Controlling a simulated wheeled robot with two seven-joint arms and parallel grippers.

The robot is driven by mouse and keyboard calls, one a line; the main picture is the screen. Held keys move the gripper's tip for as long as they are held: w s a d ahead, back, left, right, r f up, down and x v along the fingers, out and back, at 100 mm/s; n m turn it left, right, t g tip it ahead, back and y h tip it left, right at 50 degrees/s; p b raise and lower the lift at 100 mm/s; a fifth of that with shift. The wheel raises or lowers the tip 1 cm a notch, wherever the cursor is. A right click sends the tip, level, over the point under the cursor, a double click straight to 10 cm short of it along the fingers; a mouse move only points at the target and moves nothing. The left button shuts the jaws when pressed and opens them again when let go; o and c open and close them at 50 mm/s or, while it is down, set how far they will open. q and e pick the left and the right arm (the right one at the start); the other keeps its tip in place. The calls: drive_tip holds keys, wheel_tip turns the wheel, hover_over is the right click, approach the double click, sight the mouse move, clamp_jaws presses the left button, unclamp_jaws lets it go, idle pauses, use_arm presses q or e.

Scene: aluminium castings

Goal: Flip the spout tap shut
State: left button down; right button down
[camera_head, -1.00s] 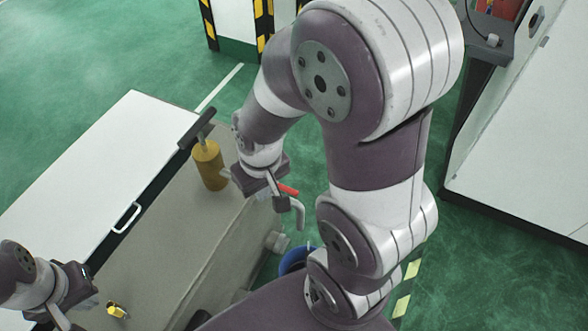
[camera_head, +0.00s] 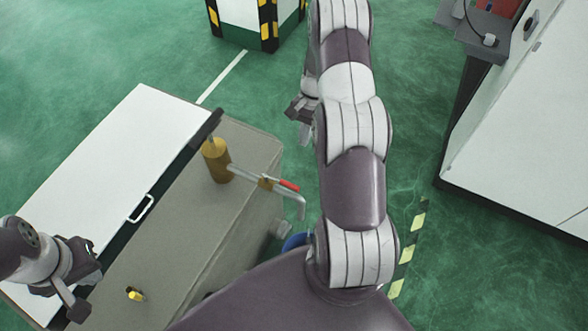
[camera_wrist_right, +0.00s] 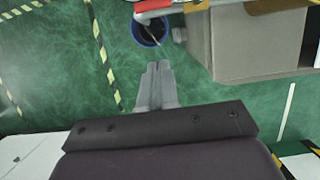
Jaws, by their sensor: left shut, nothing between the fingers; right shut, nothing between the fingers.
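The spout tap is a brass-coloured cylinder (camera_head: 215,163) on the grey cart with a thin pipe running right to a down-bent spout (camera_head: 301,207). Its red handle (camera_head: 289,185) lies roughly along the pipe near the spout; the wrist view shows a red part (camera_wrist_right: 154,5) at the top edge. My right gripper (camera_head: 305,138) is shut and empty, beyond the spout and clear of it, partly behind my arm. Its closed fingers show in the wrist view (camera_wrist_right: 158,66). My left gripper (camera_head: 77,312) is shut and empty over the cart's near left end.
A blue bucket (camera_wrist_right: 150,30) stands on the floor below the spout. The grey cart top (camera_head: 190,235) carries a small yellow item (camera_head: 135,294). A white lid with a handle (camera_head: 110,150) lies left. Green floor is open around my right gripper. A white cabinet (camera_head: 525,130) stands right.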

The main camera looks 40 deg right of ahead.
sight(281, 182)
drive_tip(key=s+a+f+p, duration=0.3)
drive_tip(key=a+f+p, duration=0.1)
drive_tip(key=f, duration=0.5)
drive_tip(key=shift+a, duration=0.9)
drive_tip(key=shift+a, duration=0.1)
